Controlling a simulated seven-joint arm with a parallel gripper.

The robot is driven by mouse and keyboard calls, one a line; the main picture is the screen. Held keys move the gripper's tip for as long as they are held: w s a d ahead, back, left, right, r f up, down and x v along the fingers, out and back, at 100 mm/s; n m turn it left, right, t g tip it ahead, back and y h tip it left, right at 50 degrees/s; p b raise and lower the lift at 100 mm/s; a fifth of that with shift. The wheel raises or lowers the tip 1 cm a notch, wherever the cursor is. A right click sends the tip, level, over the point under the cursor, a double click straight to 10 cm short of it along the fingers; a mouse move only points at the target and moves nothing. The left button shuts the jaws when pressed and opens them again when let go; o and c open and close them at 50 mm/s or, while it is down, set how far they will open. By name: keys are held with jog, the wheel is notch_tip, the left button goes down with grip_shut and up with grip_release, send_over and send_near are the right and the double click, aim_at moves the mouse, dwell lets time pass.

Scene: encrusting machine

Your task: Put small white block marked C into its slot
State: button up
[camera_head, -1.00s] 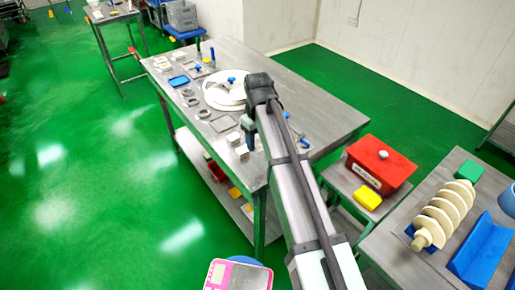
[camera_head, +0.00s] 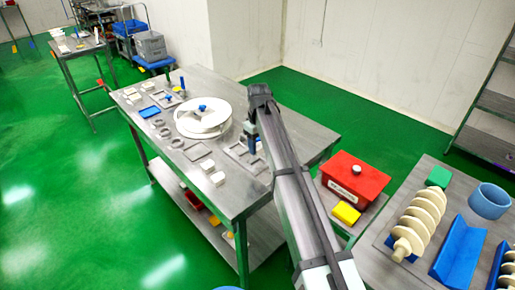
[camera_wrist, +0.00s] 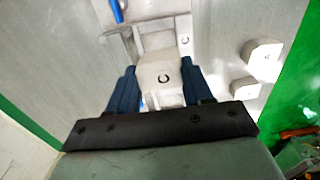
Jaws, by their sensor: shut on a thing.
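In the wrist view, my gripper (camera_wrist: 158,90) is shut on a small white block marked C (camera_wrist: 155,72), with a dark blue finger on each side. I cannot tell whether the block touches the tray. In the head view, my gripper (camera_head: 251,142) points down over the tray (camera_head: 236,151) on the steel table, and the arm hides part of it. The held block is not clear there.
Two white blocks (camera_head: 207,165) (camera_head: 217,178) lie on the table left of the tray. A round white disc part (camera_head: 203,120) with a blue knob lies behind. A red box (camera_head: 352,183) and a yellow block (camera_head: 346,212) stand on the lower stand at the right.

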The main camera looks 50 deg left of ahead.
send_over(258, 166)
jog(key=shift+w+a+f, duration=0.15)
jog(key=shift+f, duration=0.95)
jog(key=shift+w+a+f, duration=0.15)
jog(key=shift+f, duration=0.95)
jog(key=shift+d+f, duration=0.1)
jog(key=shift+f, duration=1.1)
dwell(0.5)
jog(key=o, duration=1.1)
jog(key=shift+s+f, duration=0.1)
jog(key=shift+s, duration=0.1)
jog(key=shift+s+d, duration=0.1)
jog(key=c, duration=0.3)
